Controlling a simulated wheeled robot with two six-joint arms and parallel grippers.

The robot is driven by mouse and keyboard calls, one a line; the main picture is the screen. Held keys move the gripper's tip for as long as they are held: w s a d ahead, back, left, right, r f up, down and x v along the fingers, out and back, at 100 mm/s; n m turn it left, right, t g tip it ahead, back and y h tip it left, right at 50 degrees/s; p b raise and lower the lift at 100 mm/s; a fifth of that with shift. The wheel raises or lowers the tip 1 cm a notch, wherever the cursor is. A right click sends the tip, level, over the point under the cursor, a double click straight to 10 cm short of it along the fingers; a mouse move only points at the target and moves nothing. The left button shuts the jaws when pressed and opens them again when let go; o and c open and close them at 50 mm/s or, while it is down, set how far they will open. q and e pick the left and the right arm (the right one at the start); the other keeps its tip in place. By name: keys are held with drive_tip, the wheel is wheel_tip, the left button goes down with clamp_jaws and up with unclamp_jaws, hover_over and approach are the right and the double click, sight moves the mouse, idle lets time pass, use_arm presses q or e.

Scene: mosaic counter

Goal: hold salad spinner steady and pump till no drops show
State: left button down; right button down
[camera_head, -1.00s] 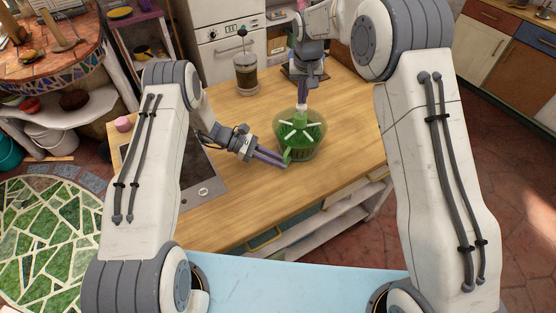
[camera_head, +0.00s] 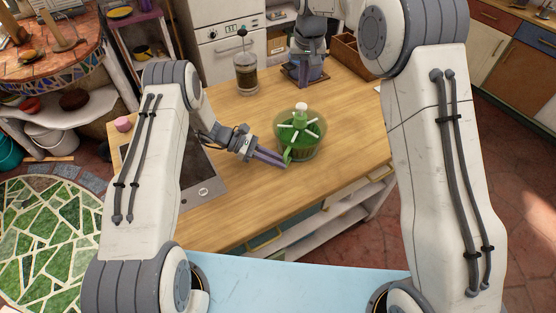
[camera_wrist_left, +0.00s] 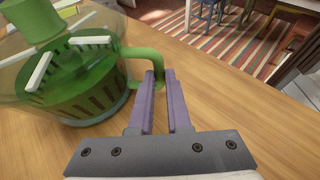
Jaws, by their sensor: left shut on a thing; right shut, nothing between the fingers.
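The salad spinner (camera_head: 314,151), a clear bowl with a green basket and a lid with white spokes, stands upright on the wooden counter. Its pale pump knob (camera_head: 301,107) stands up at the lid's middle with nothing touching it. My left gripper (camera_head: 284,163) is shut on the spinner's green side handle (camera_wrist_left: 146,52), low at its near side. The left wrist view shows the purple fingers around the handle. My right gripper (camera_head: 304,80) is shut and empty, above and behind the spinner near a dark tray. I cannot make out drops on the bowl in either view.
A French press (camera_head: 246,75) stands at the back of the counter, left of the dark tray (camera_head: 290,72). A wooden box (camera_head: 348,52) is at the back right. A dark panel (camera_head: 200,170) lies left of my left gripper. The counter right of the spinner is clear.

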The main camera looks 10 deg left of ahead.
drive_tip(key=shift+r, duration=0.25)
use_arm(q)
drive_tip(key=c, duration=0.8)
unclamp_jaws()
drive_tip(key=shift+a, duration=0.1)
drive_tip(key=v, duration=1.2)
use_arm(e)
drive_tip(key=shift+d, duration=0.1)
